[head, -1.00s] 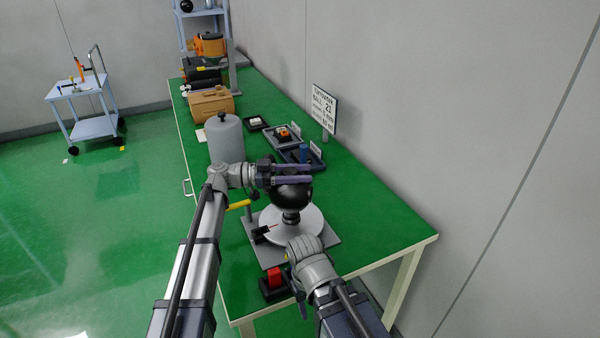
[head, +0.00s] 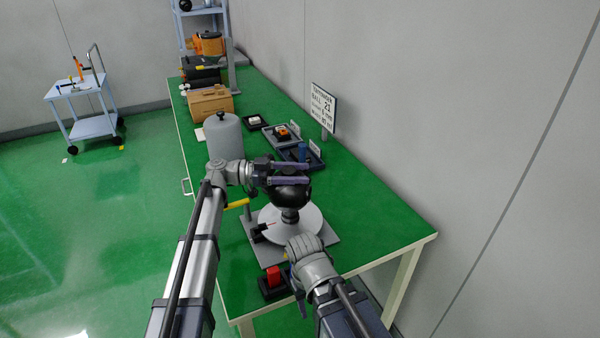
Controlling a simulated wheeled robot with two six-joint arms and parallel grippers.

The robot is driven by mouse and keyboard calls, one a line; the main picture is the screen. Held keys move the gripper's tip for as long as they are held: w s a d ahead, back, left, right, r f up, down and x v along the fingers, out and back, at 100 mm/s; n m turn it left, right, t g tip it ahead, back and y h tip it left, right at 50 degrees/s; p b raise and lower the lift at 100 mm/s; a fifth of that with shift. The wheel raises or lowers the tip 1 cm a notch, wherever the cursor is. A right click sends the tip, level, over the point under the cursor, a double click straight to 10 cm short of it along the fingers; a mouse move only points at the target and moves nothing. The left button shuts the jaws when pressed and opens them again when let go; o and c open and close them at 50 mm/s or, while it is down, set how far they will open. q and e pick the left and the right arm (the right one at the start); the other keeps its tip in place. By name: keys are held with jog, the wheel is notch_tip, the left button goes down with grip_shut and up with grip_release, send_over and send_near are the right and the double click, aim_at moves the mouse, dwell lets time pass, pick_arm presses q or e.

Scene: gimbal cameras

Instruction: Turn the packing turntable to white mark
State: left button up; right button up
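The packing turntable is a pale round disc (head: 308,222) on a grey base plate (head: 327,246). A black ball (head: 292,194) stands on a dark stand at its middle. A black pointer-like block (head: 258,238) sits at the disc's left edge, with a small red mark near it. I cannot make out a white mark. My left gripper (head: 308,173) is at the ball's upper side; its two purple fingers are apart with a gap between them. I cannot tell if they touch the ball. My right gripper (head: 299,292) is at the near edge of the base, its fingers mostly hidden by its wrist.
A red block on a black base (head: 272,278) is at the table's near edge. A yellow bar (head: 238,204) and a grey canister (head: 225,140) stand left. Small trays (head: 298,156), a sign (head: 323,107) and a cardboard box (head: 210,103) lie farther back. The table's right side is clear.

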aim_at(281, 172)
pick_arm(q)
jog(key=a, duration=0.7)
jog(key=shift+w+a, duration=0.25)
jog(key=shift+w, duration=0.15)
jog(key=shift+c, duration=0.3)
